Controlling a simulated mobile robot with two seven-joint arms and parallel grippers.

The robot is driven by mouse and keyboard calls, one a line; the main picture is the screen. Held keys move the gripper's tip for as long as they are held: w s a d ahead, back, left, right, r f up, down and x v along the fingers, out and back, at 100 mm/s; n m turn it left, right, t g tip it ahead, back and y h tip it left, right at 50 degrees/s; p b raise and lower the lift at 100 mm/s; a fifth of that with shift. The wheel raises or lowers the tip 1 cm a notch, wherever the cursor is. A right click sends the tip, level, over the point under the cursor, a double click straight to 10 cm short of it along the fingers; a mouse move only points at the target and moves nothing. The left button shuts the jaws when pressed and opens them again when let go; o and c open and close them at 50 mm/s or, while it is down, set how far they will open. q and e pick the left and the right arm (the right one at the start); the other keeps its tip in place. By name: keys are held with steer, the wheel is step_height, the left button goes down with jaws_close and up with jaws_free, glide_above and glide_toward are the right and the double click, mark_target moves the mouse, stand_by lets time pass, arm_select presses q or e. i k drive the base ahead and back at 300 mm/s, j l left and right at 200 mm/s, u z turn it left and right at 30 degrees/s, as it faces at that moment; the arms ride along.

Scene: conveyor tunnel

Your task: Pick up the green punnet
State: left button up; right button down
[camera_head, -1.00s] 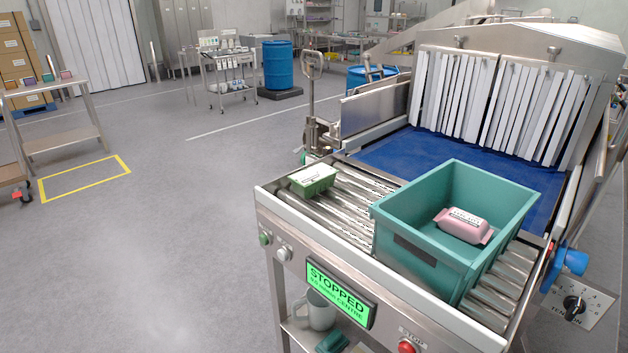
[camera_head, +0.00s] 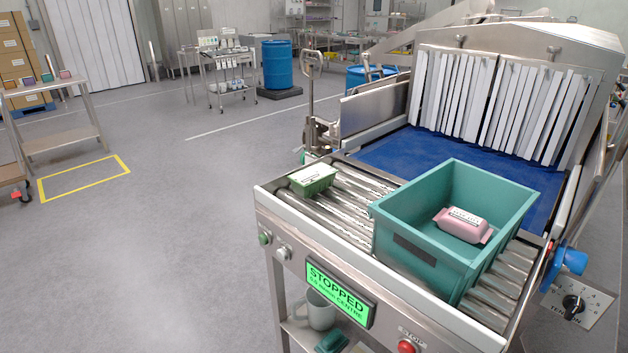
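The green punnet (camera_head: 313,180) is a small green tray with a pale labelled top. It sits on the metal rollers (camera_head: 345,205) of the conveyor's near end, close to the left rail. It stands apart from the large teal crate (camera_head: 420,262) to its right. Neither of my grippers shows in the head view.
A pink pack (camera_head: 463,225) lies inside the teal crate. Behind the rollers, a blue belt (camera_head: 400,158) runs to white strip curtains (camera_head: 500,105). A lit green panel (camera_head: 340,293) on the front reads STOPPED. The grey floor (camera_head: 150,240) to the left is clear.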

mark_target(309, 182)
steer(key=i+j+z, duration=0.1)
steer(key=z, duration=0.35)
steer(key=j+z, duration=0.25)
steer(key=z, duration=0.2)
steer(key=j+z, duration=0.2)
steer(key=z, duration=0.25)
steer(key=i+j, duration=0.05)
